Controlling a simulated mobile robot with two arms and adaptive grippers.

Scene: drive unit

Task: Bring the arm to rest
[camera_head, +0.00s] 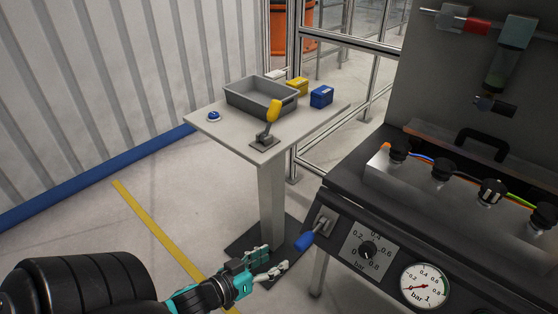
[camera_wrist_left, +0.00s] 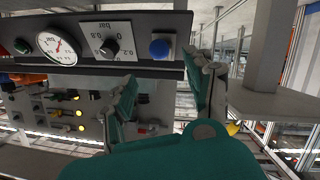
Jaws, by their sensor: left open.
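My left gripper (camera_head: 270,262) is in the lower middle of the head view, its arm coming in from the lower left. Its teal and grey fingers are apart with nothing between them. It is beside the front left corner of the drive unit (camera_head: 336,205), near the blue-handled lever (camera_head: 306,240) and apart from it as far as I can tell. In the left wrist view, the two fingers (camera_wrist_left: 165,92) stand apart, with the round blue handle end (camera_wrist_left: 160,48) beyond them. My right gripper is not in view.
A pedestal table (camera_head: 215,125) holds a grey bin (camera_head: 245,97), a yellow-handled lever (camera_head: 273,112), yellow (camera_head: 297,87) and blue boxes (camera_head: 321,97), and a blue button (camera_head: 213,114). The unit's panel has a knob (camera_head: 368,249) and gauge (camera_head: 424,286). The floor left of the table is clear.

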